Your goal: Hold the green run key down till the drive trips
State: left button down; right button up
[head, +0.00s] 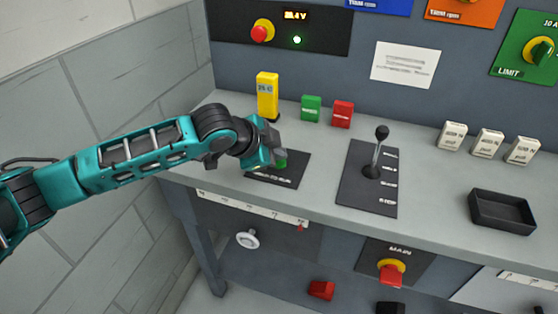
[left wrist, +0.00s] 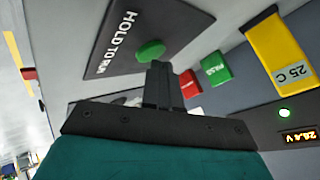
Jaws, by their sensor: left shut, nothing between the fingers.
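The green run key (head: 282,163) sits on a dark plate marked "HOLD TO RUN" (head: 262,173) on the bench. My left gripper (head: 277,147) is shut and empty, right at the key and partly hiding it in the head view. In the left wrist view the round green key (left wrist: 150,52) shows just beyond the shut fingertips (left wrist: 160,66). I cannot tell whether the fingers touch the key or whether it is pressed in. My right gripper is not in view.
A yellow block (head: 267,95), a green block (head: 311,108) and a red block (head: 342,114) stand behind the key. A lever (head: 376,155) stands to the right, then a black tray (head: 502,212). The back panel has a lit green lamp (head: 297,40) and a voltage readout (head: 295,15).

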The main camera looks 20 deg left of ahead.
pick_arm(q)
jog(key=shift+f, duration=0.5)
dwell(3.3)
jog(key=shift+r, duration=0.1)
jog(key=shift+r+p, duration=0.9)
jog(key=shift+p, duration=0.45)
jog(key=shift+r, duration=0.1)
notch_tip(320, 180, up, 5)
jog(key=p, duration=0.5)
jog(key=shift+p, duration=0.35)
dwell(0.6)
